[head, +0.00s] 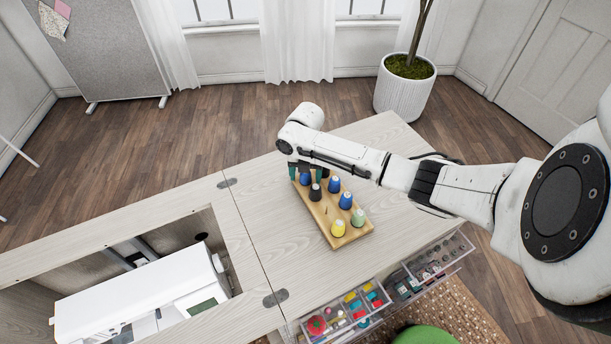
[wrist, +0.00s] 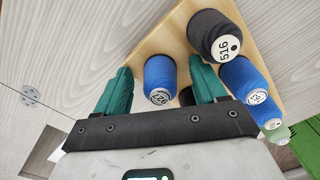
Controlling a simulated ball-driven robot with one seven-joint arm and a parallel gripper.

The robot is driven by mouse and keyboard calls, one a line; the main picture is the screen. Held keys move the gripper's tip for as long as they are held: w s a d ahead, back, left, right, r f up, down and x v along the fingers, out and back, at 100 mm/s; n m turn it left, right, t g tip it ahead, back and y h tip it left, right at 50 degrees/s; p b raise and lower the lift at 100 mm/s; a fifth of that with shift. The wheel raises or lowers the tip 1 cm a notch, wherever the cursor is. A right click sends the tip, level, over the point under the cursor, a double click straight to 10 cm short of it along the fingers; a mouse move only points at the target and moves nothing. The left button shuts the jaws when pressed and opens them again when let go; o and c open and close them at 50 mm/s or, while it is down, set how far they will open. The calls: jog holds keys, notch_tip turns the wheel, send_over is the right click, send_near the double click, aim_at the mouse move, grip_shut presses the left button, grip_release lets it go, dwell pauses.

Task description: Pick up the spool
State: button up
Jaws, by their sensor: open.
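Several thread spools stand on a wooden rack (head: 328,215) on the cabinet top. My gripper (head: 305,173) is over the rack's far end, with its teal fingers pointing down. In the wrist view my gripper (wrist: 162,88) is open, and a blue spool (wrist: 159,76) labelled 927 shows between its fingers. I cannot tell whether either finger touches it. A black spool (wrist: 186,97) is mostly hidden behind the right finger. A black spool (wrist: 209,32) labelled 516 stands just beyond that finger. More blue spools (wrist: 247,82) and a green spool (wrist: 276,133) follow to the right.
A white sewing machine (head: 140,295) sits in the cabinet opening at left. Open clear drawers (head: 352,312) with sewing supplies stick out at the front. The cabinet top left of the rack is bare.

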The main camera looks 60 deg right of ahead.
jog(key=c, duration=1.1)
jog(key=shift+r+b, duration=0.45)
jog(key=shift+r, duration=4.6)
jog(key=shift+c, duration=0.2)
